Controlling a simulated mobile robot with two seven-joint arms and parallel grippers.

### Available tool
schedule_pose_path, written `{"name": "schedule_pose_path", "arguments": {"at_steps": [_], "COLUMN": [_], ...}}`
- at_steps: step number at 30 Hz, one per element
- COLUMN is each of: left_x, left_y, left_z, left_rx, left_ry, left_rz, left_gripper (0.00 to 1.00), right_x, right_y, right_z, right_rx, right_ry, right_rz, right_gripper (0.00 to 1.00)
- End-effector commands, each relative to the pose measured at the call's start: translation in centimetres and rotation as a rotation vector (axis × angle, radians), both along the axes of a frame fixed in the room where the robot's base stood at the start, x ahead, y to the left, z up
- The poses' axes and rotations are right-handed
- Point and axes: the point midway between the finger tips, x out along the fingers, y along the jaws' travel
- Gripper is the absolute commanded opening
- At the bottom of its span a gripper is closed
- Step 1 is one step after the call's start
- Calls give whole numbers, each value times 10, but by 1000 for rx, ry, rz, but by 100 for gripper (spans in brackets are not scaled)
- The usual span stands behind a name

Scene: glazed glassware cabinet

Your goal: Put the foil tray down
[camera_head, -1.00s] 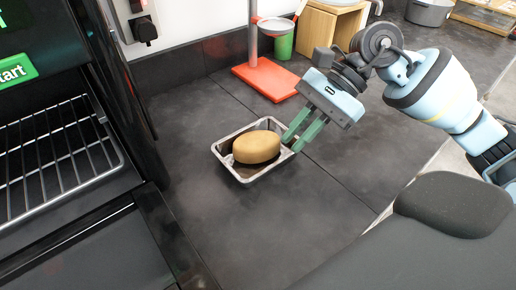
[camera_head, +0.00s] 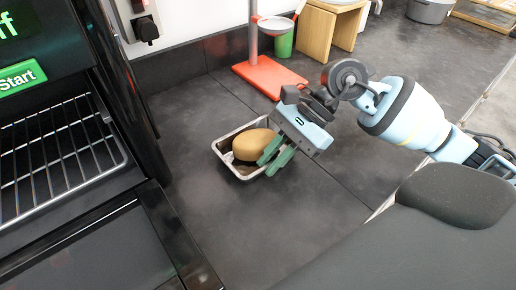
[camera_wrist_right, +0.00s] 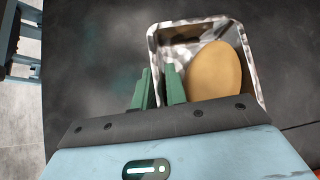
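The foil tray (camera_head: 241,172) is a small silvery rectangular pan on the dark counter, with a brown, loaf-like oval (camera_head: 254,144) in it. It looks level. My right gripper (camera_head: 265,168) is at the tray's near right rim. In the right wrist view its two green fingers (camera_wrist_right: 158,78) have a narrow gap between them, one outside the foil tray (camera_wrist_right: 154,42) and one inside its wall, beside the oval (camera_wrist_right: 215,75). Contact with the rim is unclear. My left gripper is out of view.
An oven with a wire rack (camera_head: 58,165) stands at the left. A red board (camera_head: 275,78) with an upright post lies behind the tray. A green cup (camera_head: 281,46) and a wooden stand (camera_head: 322,32) are farther back. The counter in front is clear.

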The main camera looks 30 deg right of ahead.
Motion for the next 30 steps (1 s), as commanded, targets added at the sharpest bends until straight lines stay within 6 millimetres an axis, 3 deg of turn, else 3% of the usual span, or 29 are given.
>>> {"name": "schedule_pose_path", "arguments": {"at_steps": [10, 14, 30], "left_x": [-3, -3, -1], "left_y": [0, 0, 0], "left_z": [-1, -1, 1], "left_rx": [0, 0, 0], "left_ry": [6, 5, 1], "left_rz": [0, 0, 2], "left_gripper": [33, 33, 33], "right_x": [0, 0, 0], "right_y": [7, 7, 7], "right_z": [-7, -7, 0], "right_rx": [1, 1, 1], "right_ry": [0, 0, -3], "right_rz": [0, 0, 0], "right_gripper": [14, 0, 0]}}
